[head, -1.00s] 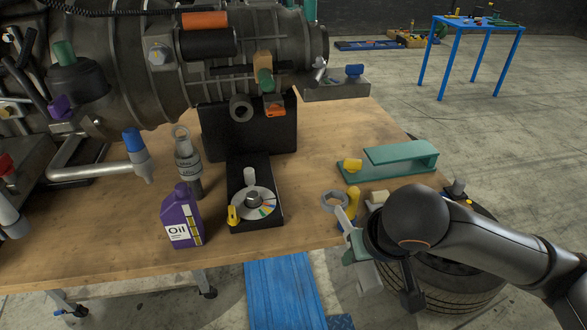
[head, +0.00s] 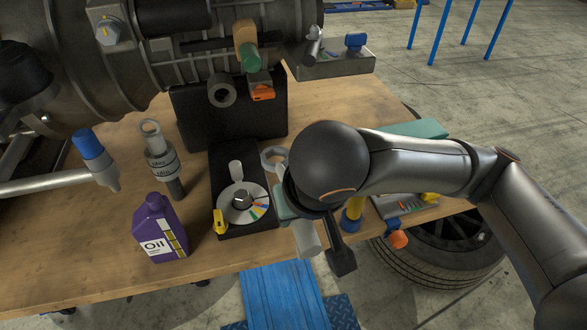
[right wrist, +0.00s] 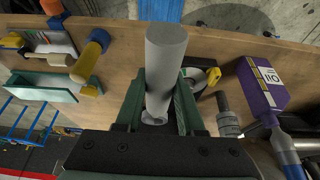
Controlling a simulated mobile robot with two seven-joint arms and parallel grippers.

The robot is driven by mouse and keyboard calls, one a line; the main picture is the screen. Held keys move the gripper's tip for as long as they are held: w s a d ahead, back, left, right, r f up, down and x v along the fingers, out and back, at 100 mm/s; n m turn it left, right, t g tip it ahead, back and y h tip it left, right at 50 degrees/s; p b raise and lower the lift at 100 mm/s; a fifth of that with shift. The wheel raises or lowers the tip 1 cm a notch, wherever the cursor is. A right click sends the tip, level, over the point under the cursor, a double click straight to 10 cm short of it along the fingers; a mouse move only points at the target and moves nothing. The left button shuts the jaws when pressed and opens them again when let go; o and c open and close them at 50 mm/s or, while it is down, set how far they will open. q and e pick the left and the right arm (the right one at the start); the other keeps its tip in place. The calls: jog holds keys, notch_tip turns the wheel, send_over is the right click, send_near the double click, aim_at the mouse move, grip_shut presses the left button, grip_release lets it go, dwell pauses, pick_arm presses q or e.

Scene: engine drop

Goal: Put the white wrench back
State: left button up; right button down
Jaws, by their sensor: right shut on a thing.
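The white wrench has a pale grey-white cylindrical handle (head: 307,240) and a ring end (head: 272,158) that shows past my gripper in the head view. In the right wrist view its handle (right wrist: 165,65) stands between the green finger pads. My right gripper (right wrist: 158,108) is shut on it and holds it over the table, just right of the black tray (head: 228,232). In the head view my right gripper (head: 290,205) is largely hidden by my own wrist. My left gripper is not in view.
The wooden table (head: 110,265) holds a purple oil bottle (head: 160,230), a grey ring-topped tool (head: 160,160) and a disc (head: 238,205) on the black tray. A tool holder (head: 405,203) and green shelf (head: 425,128) are at right. The engine (head: 150,55) overhangs behind.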

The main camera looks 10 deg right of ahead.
jog(key=w+d+f, duration=0.1)
jog(key=w+f, duration=0.1)
jog(key=w, duration=0.2)
jog(key=w+d+f+b, duration=0.1)
jog(key=w+d+f, duration=0.1)
jog(key=w+f, duration=0.1)
jog(key=w+d+f, duration=0.1)
jog(key=w+f, duration=0.2)
jog(key=w, duration=0.1)
jog(key=shift+w+d+f+b, duration=0.2)
jog(key=shift+w+d+b, duration=0.1)
jog(key=shift+d, duration=0.05)
jog(key=shift+w+d+f, duration=0.15)
jog(key=shift+w+f, duration=0.25)
jog(key=shift+f, duration=0.15)
jog(key=shift+w+d+f+p, duration=0.1)
jog(key=shift+w+f+p, duration=0.05)
jog(key=shift+f+p, duration=0.65)
jog(key=shift+f, duration=0.7)
